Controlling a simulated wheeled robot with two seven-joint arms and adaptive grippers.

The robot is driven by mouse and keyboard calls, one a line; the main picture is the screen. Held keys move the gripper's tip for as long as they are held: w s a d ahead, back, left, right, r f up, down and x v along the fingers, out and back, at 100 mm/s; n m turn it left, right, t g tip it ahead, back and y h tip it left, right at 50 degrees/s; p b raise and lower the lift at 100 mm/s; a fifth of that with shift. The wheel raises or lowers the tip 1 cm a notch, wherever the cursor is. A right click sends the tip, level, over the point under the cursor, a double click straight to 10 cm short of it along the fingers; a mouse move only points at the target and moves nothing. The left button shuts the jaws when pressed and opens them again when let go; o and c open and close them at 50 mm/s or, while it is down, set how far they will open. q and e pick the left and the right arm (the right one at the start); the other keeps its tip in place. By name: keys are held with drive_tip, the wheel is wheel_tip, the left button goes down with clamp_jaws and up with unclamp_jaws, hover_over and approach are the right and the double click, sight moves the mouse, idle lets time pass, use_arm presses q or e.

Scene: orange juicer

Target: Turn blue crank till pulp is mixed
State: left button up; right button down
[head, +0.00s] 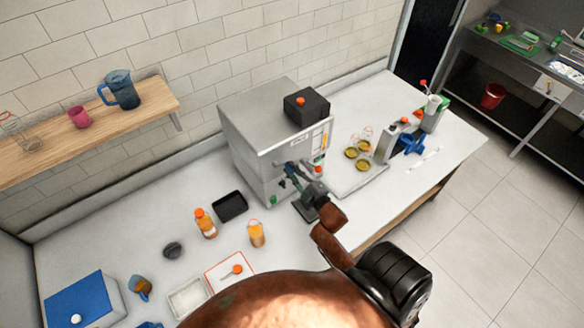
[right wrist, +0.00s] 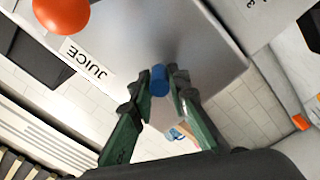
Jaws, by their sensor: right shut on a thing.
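The juicer (head: 262,130) is a grey metal box on the white counter, with a dark block and an orange knob on top. The blue crank (right wrist: 159,80) shows in the right wrist view as a short blue cylinder between the green fingertips. My right gripper (head: 298,172) is at the front of the juicer, shut on the blue crank. In the head view the gripper and arm largely hide the crank. The pulp cannot be seen inside the juicer. My left gripper is not in view.
An orange bottle (head: 205,224), a glass of juice (head: 256,234) and a black tray (head: 230,206) stand left of the juicer. Several yellow-filled glasses sit right of it on a pale board (head: 350,184). A wooden shelf (head: 60,145) hangs at left.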

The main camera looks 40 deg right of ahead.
drive_tip(key=a+m+p, duration=0.1)
drive_tip(key=a+m, duration=0.1)
drive_tip(key=m, duration=0.5)
drive_tip(key=a+f+m+p, duration=0.1)
drive_tip(key=a+m, duration=0.1)
drive_tip(key=m, duration=0.6)
drive_tip(key=a+m+p, duration=0.1)
drive_tip(key=a+m, duration=0.1)
drive_tip(key=m, duration=0.5)
drive_tip(key=shift+w+a+f+m, duration=0.4)
drive_tip(key=m, duration=0.1)
drive_tip(key=r+m, duration=0.1)
drive_tip(key=m, duration=0.1)
drive_tip(key=a+m, duration=0.1)
drive_tip(key=m, duration=0.1)
drive_tip(key=shift+r, duration=0.4)
drive_tip(key=m, duration=0.1)
drive_tip(key=r+m, duration=0.1)
drive_tip(key=m, duration=0.3)
drive_tip(key=shift+w+a+r, duration=0.1)
drive_tip(key=shift+a+r, duration=0.05)
drive_tip(key=shift+r, duration=0.2)
drive_tip(key=m, duration=0.1)
drive_tip(key=r+m, duration=0.1)
drive_tip(key=m, duration=0.3)
drive_tip(key=shift+d+r, duration=0.3)
drive_tip(key=shift+r, duration=0.1)
drive_tip(key=shift+m, duration=0.3)
